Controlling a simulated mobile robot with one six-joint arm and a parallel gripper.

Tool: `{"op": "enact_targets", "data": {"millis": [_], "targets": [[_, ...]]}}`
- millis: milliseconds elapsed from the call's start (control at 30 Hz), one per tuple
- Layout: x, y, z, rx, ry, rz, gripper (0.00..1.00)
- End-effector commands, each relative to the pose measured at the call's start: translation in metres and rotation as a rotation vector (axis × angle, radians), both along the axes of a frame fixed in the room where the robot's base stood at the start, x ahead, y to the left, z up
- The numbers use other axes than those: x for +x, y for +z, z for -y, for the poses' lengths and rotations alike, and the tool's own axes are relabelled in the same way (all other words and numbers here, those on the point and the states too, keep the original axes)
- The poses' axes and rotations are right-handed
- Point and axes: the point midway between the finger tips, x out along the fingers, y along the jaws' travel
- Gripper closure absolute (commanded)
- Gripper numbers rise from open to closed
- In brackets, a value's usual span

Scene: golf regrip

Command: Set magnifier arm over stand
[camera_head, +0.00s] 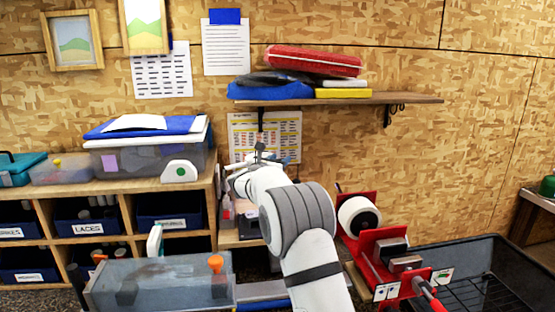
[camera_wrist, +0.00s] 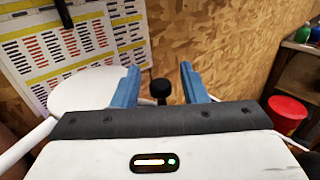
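My gripper (camera_wrist: 160,82) is open in the wrist view, its two blue fingers apart. A black knob (camera_wrist: 161,90) on a thin dark stem shows between the fingers, with a gap on each side; I cannot tell how deep it sits. A white rounded disc (camera_wrist: 88,88) lies behind the left finger, possibly the magnifier head. In the head view my gripper (camera_head: 262,157) is in front of the wall chart, and my arm hides much of what is below it. A red stand (camera_head: 372,245) with a white roll is to the right. I cannot identify the magnifier's stand for certain.
A wooden shelf (camera_head: 340,99) with cases is above my gripper. A cubby unit (camera_head: 120,187) with bins is at left. A grey transparent box (camera_head: 160,284) is in front, and a black crate (camera_head: 480,270) at right. A red container (camera_wrist: 288,115) is at right in the wrist view.

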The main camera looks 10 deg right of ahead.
Motion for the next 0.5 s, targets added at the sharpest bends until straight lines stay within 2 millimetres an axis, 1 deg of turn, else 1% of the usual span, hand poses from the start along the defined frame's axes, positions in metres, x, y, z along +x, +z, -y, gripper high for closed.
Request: {"op": "enact_targets", "data": {"millis": [133, 500], "targets": [[-0.0002, -0.0002, -0.0006, 0.0, 0.001, 0.0, 0.61], [-0.0004, 0.0001, -0.0014, 0.0, 0.001, 0.0, 0.91]]}}
